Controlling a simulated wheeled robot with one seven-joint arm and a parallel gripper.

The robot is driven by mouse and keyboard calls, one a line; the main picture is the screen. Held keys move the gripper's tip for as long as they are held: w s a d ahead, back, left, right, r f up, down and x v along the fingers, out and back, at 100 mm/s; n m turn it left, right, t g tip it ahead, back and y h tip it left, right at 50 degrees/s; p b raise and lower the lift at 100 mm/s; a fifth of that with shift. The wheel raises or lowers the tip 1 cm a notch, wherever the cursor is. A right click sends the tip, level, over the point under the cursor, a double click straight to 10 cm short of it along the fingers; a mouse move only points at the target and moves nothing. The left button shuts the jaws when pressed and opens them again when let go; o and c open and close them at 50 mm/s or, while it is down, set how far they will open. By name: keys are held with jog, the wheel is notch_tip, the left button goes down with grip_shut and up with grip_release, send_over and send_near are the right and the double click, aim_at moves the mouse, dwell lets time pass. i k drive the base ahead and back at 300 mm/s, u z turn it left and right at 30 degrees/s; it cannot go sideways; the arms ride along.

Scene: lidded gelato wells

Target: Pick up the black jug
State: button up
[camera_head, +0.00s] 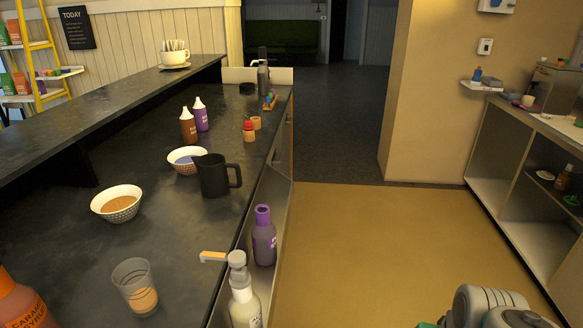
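The black jug (211,175) stands upright on the dark counter (75,225), near its right edge. Its handle points right. A patterned bowl (182,165) with blue contents stands just behind and left of it, partly overlapped by it in the picture. Part of my arm shows at the bottom right corner, well away from the jug. My gripper's fingers are not in view.
A purple bottle (263,240) and a pump bottle (243,295) stand on a lower ledge along the counter's right side. A bowl (118,204), a glass (136,287) and sauce bottles (188,126) share the counter. The tan floor (400,240) right of it is clear.

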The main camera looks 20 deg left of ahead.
aim_at(211, 169)
jog(key=z, duration=0.15)
jog(key=i, duration=1.95)
jog(key=u, duration=2.95)
